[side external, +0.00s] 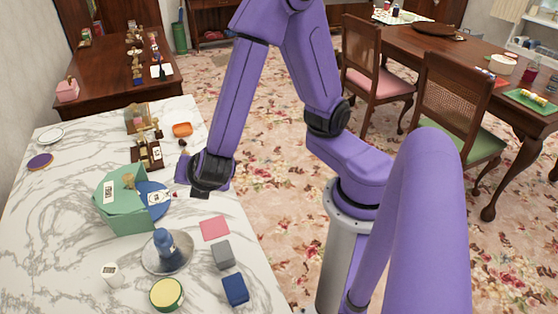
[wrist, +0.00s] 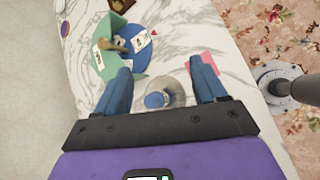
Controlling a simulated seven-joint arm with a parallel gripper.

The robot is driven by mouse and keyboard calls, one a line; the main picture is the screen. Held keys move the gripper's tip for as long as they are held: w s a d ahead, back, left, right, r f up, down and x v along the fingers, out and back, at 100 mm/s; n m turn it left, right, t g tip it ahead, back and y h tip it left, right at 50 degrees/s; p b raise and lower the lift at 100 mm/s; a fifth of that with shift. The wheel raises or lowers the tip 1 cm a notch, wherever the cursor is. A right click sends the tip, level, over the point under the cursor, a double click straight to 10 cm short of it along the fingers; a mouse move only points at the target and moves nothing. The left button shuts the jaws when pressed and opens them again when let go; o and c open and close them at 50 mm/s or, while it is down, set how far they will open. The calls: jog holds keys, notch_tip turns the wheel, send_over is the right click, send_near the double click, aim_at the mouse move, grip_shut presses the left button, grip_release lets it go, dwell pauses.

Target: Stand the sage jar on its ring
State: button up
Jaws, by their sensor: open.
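I cannot tell for certain which object is the sage jar. A small white jar-like thing with dark print (side external: 110,273) stands at the front left of the marble table. A round green tin with a yellow top (side external: 166,295) is right of it. A blue upright object (side external: 166,242) stands on a round grey dish (side external: 182,263); its blue top also shows in the wrist view (wrist: 157,99). No ring can be made out clearly. My gripper (wrist: 160,66) is open and empty above the table, its blue fingers spread either side of the blue object in the wrist view.
A green open box (side external: 120,215) and a blue disc (side external: 157,211) lie behind the grey dish. A pink square (side external: 215,228), grey block (side external: 222,254) and blue block (side external: 235,289) line the right edge. The left marble is mostly clear.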

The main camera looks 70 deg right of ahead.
jog(key=s+d+r+m+g+y, duration=0.2)
jog(key=s+m+g+y, duration=0.1)
jog(key=s, duration=0.5)
jog(key=s+d+r+m+g+y, duration=0.3)
jog(key=s+m, duration=0.3)
jog(key=s, duration=0.2)
jog(key=shift+s+m+g, duration=0.2)
jog(key=shift+m+g, duration=0.1)
jog(key=shift+g, duration=0.3)
jog(key=shift+w+r, duration=0.1)
